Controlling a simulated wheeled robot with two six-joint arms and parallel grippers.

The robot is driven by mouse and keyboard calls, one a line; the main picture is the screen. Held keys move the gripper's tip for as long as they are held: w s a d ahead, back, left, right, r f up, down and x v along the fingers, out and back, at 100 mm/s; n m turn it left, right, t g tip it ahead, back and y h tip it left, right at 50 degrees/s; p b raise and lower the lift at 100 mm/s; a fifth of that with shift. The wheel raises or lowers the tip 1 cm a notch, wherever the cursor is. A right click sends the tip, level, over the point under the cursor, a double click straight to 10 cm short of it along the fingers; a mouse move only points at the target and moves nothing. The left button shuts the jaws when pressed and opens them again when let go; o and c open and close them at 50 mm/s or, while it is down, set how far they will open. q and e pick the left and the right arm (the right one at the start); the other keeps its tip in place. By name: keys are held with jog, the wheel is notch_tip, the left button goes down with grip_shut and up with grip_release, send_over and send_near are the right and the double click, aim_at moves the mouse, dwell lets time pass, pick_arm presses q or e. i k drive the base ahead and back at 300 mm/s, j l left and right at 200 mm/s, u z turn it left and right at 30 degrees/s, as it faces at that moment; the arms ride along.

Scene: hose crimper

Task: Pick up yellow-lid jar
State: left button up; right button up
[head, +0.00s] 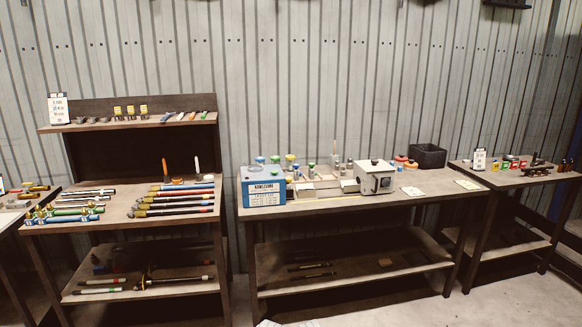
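A small thing with a yellow top (291,157) stands on the middle table, behind the right end of the blue machine box. It looks like the yellow-lid jar, but its lower part is hard to make out at this size. Blue-topped (260,160) and green-topped (276,159) jars stand close to its left, also behind the box. Neither of my grippers shows in the head view.
The blue box (263,188) and a white-grey machine (376,177) stand on the middle table (430,187), with small parts between them. A black bin (427,155) sits at the back right. A shelf rack (120,230) with hoses stands left. The floor in front looks mostly clear.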

aim_at(290, 159)
jog(key=i+l, duration=0.2)
jog(key=i, duration=0.25)
jog(key=i+l, duration=0.25)
jog(key=i, duration=0.15)
jog(key=i+l+z, duration=0.1)
jog(key=i, duration=0.35)
jog(key=i+l, duration=0.25)
jog(key=i, duration=0.2)
jog(key=i+l, duration=0.2)
jog(key=i, duration=0.25)
jog(key=z, duration=0.05)
